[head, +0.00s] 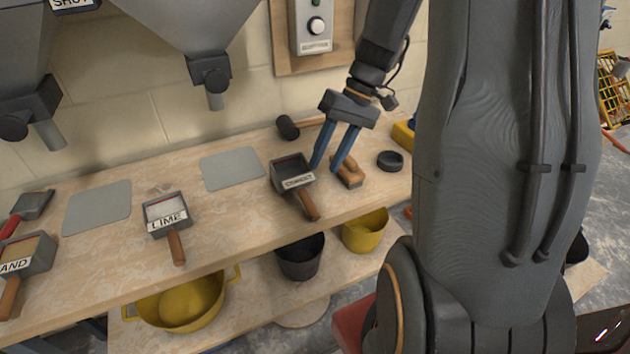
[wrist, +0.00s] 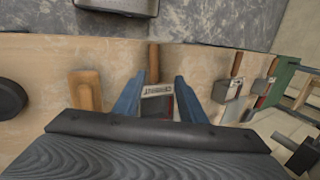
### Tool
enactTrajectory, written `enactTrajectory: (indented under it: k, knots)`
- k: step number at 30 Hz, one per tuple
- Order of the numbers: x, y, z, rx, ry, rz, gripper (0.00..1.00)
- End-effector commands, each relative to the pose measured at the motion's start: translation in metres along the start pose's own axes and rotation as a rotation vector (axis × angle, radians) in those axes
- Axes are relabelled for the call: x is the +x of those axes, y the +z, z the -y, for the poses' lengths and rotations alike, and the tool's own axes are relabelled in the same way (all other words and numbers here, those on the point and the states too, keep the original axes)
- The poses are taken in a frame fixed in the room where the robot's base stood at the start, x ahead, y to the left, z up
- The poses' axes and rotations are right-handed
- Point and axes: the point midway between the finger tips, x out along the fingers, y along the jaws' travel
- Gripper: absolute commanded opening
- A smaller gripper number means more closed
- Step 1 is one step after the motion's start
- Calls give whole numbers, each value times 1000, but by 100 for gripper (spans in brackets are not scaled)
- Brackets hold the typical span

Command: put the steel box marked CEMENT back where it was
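The steel box marked CEMENT (head: 288,168) sits on the wooden bench, its wooden handle (head: 310,206) pointing toward the front edge. Its inside looks dark, with some red. My gripper (head: 324,168) has two blue fingers pointing down, spread apart, just right of the box in the head view. In the wrist view the CEMENT box (wrist: 157,91) shows in the gap between the fingers of my gripper (wrist: 161,76), with its handle (wrist: 154,62) beyond. I see no grip on it; whether a finger touches it I cannot tell.
A wooden float (head: 350,177) lies beside the fingers, and a black round piece (head: 390,160) to its right. A grey mat (head: 231,167) lies bare left of the box; another grey mat (head: 97,208) lies between the LIME box (head: 160,205) and the SAND box (head: 35,250). A dark-headed mallet (head: 288,127) lies behind.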

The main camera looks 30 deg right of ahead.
Motion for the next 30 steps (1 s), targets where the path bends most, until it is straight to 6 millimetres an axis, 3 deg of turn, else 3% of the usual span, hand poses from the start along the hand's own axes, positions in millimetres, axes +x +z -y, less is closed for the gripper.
enactTrajectory:
  k: [3,12,30]
  knots:
    - [21,32,31,2,169,35,38]
    - [50,86,71,-37,443,-78,38]
    - [54,94,78,-47,470,-121,38]
